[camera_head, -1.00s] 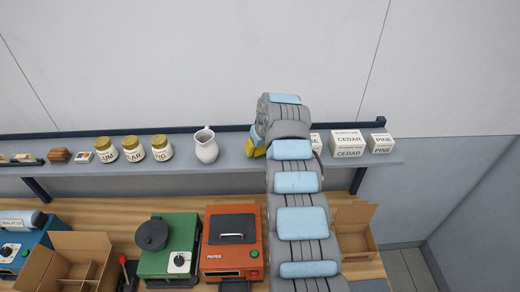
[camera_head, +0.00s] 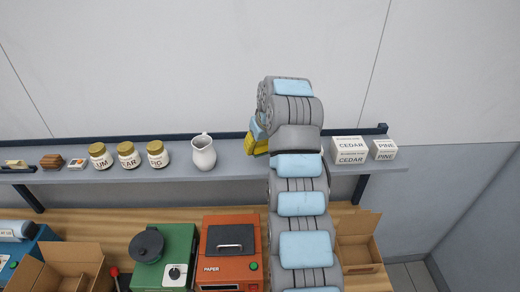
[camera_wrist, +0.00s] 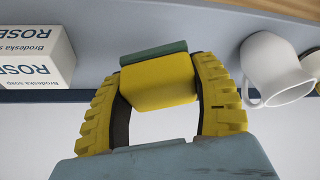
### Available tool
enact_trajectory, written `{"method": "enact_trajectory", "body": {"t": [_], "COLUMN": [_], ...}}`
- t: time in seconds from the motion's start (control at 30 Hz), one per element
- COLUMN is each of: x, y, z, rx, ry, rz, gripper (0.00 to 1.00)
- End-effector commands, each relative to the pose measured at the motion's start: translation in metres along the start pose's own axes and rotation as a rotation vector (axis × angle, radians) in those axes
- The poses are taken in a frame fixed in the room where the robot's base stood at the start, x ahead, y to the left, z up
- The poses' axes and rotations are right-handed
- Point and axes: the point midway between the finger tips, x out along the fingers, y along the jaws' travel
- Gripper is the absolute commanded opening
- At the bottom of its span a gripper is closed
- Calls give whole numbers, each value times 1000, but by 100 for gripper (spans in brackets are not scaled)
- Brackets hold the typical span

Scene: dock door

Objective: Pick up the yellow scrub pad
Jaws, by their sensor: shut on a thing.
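The yellow scrub pad (camera_wrist: 158,84) is a yellow block with a green layer along one side, seen in the wrist view. My gripper (camera_wrist: 160,92) has its two ridged yellow fingers closed on the pad from both sides. The wrist view shows the pad apart from the boxes and the pitcher; whether it clears the shelf is hard to tell. In the head view my arm hides most of the gripper (camera_head: 257,144), and only a yellow part shows at the arm's left side, in front of the shelf's back rail. I cannot make out the pad there.
On the shelf (camera_head: 235,166), a white pitcher (camera_head: 203,152) stands left of my gripper; it also shows in the wrist view (camera_wrist: 274,68). ROSE boxes (camera_wrist: 32,55) are on the other side. CEDAR (camera_head: 349,150) and PINE (camera_head: 384,150) boxes stand right. Several jars (camera_head: 127,156) stand further left.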

Motion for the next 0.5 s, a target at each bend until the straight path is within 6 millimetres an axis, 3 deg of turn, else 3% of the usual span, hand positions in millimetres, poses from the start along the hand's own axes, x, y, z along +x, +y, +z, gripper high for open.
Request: {"method": "enact_trajectory", "body": {"t": [0.27,0.5], "x": [-23,-30], "y": [-3,-5], "z": [7,12], "rx": [1,1], "ry": [4,4], "rz": [2,-1], "gripper": [34,34]}}
